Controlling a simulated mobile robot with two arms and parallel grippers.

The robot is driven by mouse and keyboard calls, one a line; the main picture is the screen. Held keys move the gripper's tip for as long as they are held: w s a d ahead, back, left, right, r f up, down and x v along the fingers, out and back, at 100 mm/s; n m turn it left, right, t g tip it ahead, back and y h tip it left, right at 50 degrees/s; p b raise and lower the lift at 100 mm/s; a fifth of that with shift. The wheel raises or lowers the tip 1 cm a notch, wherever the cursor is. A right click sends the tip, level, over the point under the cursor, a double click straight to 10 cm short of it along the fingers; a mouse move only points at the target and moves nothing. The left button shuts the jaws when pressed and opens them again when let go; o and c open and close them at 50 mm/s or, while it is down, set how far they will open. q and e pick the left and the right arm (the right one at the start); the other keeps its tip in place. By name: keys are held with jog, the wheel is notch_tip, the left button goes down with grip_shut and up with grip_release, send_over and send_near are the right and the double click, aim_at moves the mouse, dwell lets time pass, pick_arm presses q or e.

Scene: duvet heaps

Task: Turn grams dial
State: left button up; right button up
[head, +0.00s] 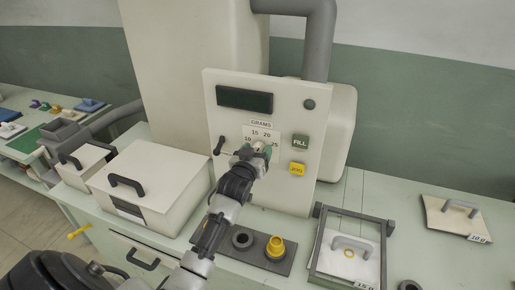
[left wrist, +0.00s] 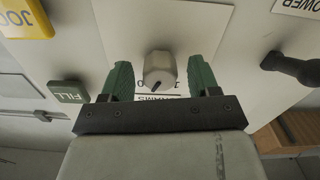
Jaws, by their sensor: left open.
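The grams dial (left wrist: 160,72) is a light grey round knob with a dark pointer mark on the white front panel. In the head view the GRAMS label (head: 261,123) and numbers show above it, and my gripper largely hides the knob. My left gripper (head: 258,151) is at the panel. In the left wrist view its green fingers (left wrist: 161,78) are open, one on each side of the knob, with a visible gap on both sides. My right gripper is not in view.
A green FILL button (head: 300,142) and a yellow JOG button (head: 297,169) sit right of the dial. A dark lever (head: 219,146) is on its left. Below stand a grey strip with a yellow cup (head: 275,247) and a framed tray (head: 318,262). A lidded white box (head: 150,185) is at left.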

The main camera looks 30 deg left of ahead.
pick_arm(q)
jog(key=shift+w, duration=0.2)
jog(key=c, duration=0.9)
jog(key=shift+n, duration=0.4)
jog(key=n+p, duration=0.1)
jog(key=n, duration=0.3)
jog(key=shift+p, duration=0.4)
jog(key=shift+n+p, duration=0.55)
jog(key=shift+n, duration=1.95)
